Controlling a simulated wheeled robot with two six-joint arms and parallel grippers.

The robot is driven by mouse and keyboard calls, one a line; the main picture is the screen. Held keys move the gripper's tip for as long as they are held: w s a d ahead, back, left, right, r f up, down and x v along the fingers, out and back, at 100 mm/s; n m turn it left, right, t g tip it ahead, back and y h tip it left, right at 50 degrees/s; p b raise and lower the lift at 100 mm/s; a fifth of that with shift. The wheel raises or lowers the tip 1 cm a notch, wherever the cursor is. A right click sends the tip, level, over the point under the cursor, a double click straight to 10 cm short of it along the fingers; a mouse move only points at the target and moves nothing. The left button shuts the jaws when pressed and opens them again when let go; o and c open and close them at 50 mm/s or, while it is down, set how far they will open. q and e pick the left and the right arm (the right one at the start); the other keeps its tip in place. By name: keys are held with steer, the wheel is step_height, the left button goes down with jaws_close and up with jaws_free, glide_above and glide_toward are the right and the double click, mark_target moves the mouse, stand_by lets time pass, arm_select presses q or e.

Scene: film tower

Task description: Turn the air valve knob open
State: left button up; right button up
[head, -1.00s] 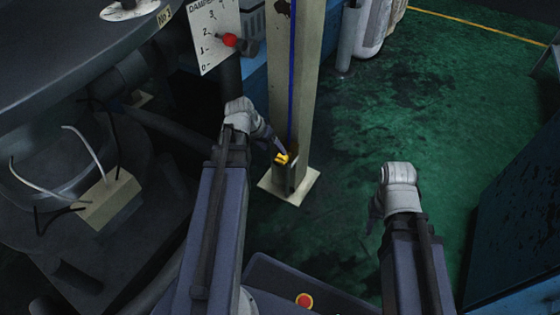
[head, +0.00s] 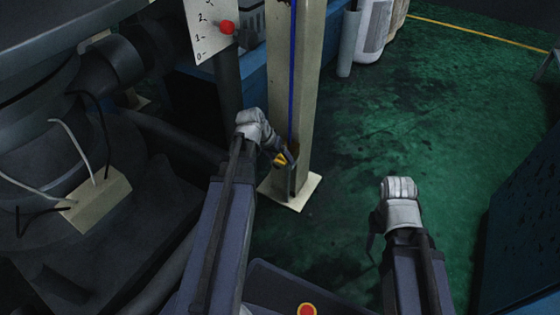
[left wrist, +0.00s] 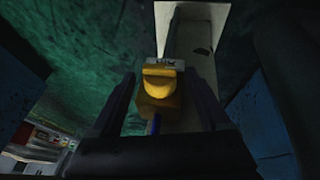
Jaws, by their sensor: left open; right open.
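The yellow air valve knob (head: 281,159) sits low on the front of a cream post (head: 304,100), at the lower end of a blue line. It also shows in the left wrist view (left wrist: 160,87), with a small marked plate just above it. My left gripper (left wrist: 160,92) is open, one finger on each side of the knob, with dark gaps between fingers and knob. In the head view the left gripper (head: 284,157) is at the knob and partly hides it. My right gripper (head: 372,235) is over the floor at the right, away from the post; its fingers show only in part.
The post stands on a pale base plate (head: 296,190). A large dark machine (head: 60,120) fills the left side. A red ball (head: 227,27) sits on a scale plate. A dark blue cabinet (head: 525,210) stands at right. Green floor (head: 400,110) is clear between.

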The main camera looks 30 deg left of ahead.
arm_select(q)
jaws_close()
stand_by(0.6)
